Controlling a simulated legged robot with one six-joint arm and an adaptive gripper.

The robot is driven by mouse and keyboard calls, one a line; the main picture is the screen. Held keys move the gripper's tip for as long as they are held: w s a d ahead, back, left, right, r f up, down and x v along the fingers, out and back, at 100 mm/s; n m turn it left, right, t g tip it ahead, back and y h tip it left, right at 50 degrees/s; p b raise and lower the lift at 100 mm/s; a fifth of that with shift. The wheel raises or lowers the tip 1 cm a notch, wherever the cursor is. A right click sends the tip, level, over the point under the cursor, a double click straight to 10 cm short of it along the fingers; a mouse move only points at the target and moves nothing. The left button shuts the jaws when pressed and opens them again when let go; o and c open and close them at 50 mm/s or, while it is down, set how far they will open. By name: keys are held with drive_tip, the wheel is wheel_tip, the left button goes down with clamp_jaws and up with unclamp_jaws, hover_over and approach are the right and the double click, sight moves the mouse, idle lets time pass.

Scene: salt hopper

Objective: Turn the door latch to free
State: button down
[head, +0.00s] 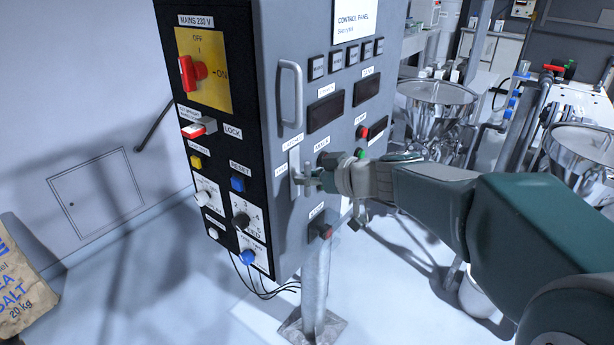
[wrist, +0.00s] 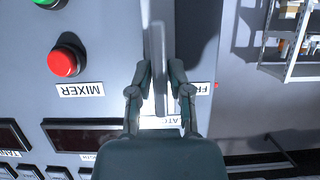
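The door latch is a grey lever on a pale upright plate (head: 294,172) on the grey front of the control panel. In the wrist view the lever (wrist: 159,50) runs up and down the picture, between my fingertips. My gripper (head: 311,181) is at the latch, and its two fingers (wrist: 161,75) are drawn in close on both sides of the lever, seemingly shut on it. A partly hidden label starting "FR" (wrist: 201,89) lies to the right of the lever in the wrist view. My fingers hide part of the lever and the latch label below.
A fixed door handle (head: 290,94) stands out above the latch. A red mixer button (wrist: 63,62) and a green button (wrist: 47,3) are beside it. A red main switch (head: 190,73) is on the black side. Steel hoppers (head: 435,105) stand behind my arm.

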idle(0.5)
drive_tip(key=m, duration=0.1)
drive_tip(key=m+g+y, duration=0.1)
drive_tip(key=shift+w+d+m, duration=0.15)
drive_tip(key=shift+m, duration=0.25)
drive_tip(key=m+y, duration=0.2)
drive_tip(key=m, duration=0.1)
drive_tip(key=m+g+y, duration=0.1)
drive_tip(key=m, duration=0.3)
drive_tip(key=f+m+g+y, duration=0.1)
drive_tip(key=m+y, duration=0.1)
drive_tip(key=m, duration=0.1)
drive_tip(key=shift+w+d+m+y, duration=0.15)
drive_tip(key=shift+m+y, duration=0.15)
idle(0.3)
drive_tip(key=c, duration=0.6)
unclamp_jaws()
drive_tip(key=shift+c, duration=0.2)
drive_tip(key=shift+w+d, duration=0.1)
